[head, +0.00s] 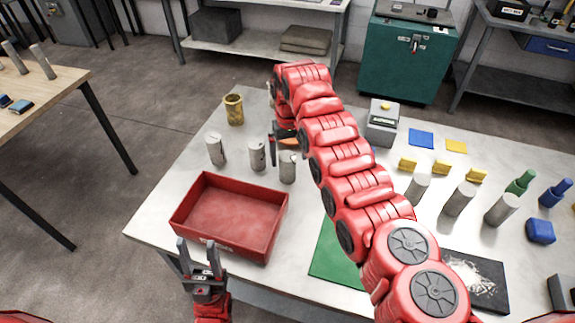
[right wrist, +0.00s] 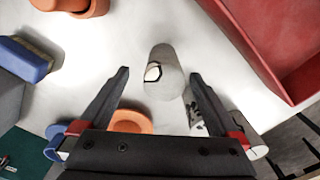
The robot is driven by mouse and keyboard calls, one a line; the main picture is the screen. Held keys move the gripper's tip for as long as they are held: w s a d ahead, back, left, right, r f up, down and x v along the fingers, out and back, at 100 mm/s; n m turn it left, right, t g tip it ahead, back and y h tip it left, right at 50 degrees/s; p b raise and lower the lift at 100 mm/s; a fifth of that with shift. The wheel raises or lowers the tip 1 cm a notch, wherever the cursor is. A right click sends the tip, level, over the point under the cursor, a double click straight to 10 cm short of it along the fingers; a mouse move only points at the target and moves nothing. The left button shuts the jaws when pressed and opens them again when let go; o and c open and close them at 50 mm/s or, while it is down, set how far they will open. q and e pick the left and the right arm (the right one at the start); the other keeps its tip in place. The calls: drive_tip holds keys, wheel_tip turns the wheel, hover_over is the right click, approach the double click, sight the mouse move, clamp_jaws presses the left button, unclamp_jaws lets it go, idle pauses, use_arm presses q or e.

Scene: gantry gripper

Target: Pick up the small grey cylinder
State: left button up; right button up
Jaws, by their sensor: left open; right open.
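Three grey cylinders stand upright behind the red tray: a left one (head: 216,149), a middle one (head: 256,156) and a right one (head: 287,167). I cannot tell for sure which is the small one. My right gripper (head: 284,148) is just above and behind the right one, partly hidden by my arm. In the right wrist view, a grey cylinder (right wrist: 166,75) with a white patch lies ahead between the open fingers, which are apart from it. Two more cylinders show beyond the right finger, partly covered. My left gripper (head: 200,258) is open and empty at the table's front edge.
The red tray (head: 180,212) is empty. A yellow-brown cup (head: 234,110) stands at the back left. Further grey cylinders (head: 459,199), yellow blocks (head: 441,168) and green and blue pieces stand on the right. A green mat (head: 335,262) lies under my right arm.

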drive_tip(key=f, duration=0.1)
drive_tip(key=f+p, duration=0.1)
drive_tip(key=f, duration=0.1)
drive_tip(key=shift+s+a+f, duration=0.1)
drive_tip(key=shift+a+f, duration=0.1)
drive_tip(key=shift+a, duration=0.15)
drive_tip(key=shift+f, duration=0.3)
clamp_jaws()
